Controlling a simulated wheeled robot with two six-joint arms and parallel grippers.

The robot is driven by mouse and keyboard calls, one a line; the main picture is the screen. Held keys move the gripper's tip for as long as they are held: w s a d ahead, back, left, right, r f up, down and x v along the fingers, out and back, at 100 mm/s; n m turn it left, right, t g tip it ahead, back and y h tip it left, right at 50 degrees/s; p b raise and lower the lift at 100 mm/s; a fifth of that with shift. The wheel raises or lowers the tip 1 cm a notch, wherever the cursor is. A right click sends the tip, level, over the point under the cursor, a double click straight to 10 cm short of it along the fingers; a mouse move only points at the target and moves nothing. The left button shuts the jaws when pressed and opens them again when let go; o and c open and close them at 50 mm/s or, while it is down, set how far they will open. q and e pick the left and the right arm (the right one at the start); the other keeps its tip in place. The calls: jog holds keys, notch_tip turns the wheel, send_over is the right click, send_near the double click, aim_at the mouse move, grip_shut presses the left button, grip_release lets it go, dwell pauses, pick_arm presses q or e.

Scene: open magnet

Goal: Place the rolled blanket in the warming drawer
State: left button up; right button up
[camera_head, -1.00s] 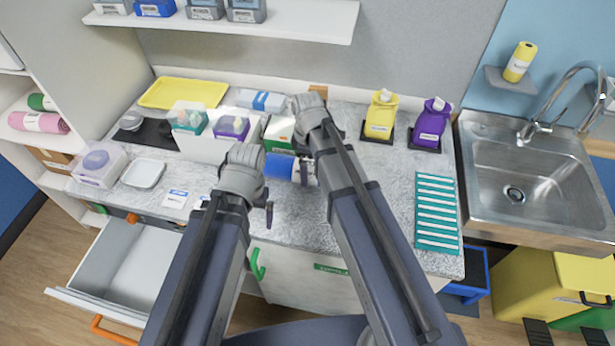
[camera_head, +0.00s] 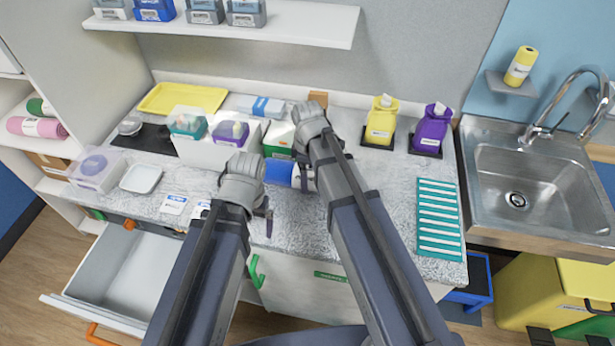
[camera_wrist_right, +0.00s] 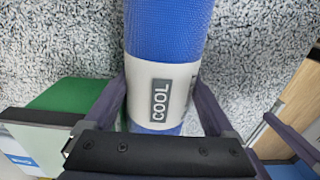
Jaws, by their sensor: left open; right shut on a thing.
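A blue roll (camera_head: 279,171), which looks like the rolled blanket, is at the counter's middle, partly hidden by my right arm. In the right wrist view, the blue roll (camera_wrist_right: 168,32) has a white band marked "COOL". My right gripper (camera_head: 305,177) is shut on it, fingers on both sides of the band. I cannot tell whether the roll touches the counter. My left gripper (camera_head: 266,217) is open and empty, above the counter's front edge. An open, empty-looking grey drawer (camera_head: 130,262) with an orange handle (camera_head: 100,335) is at the lower left; my left arm covers part of its right side.
Pink roll (camera_head: 37,127) lies on the left shelf.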

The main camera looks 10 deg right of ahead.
grip_shut()
jog(key=shift+r, duration=0.1)
pick_arm(q)
notch_tip(320, 180, up, 10)
jog(key=p, duration=1)
pick_arm(e)
notch_tip(320, 180, up, 10)
jog(key=shift+f, duration=0.1)
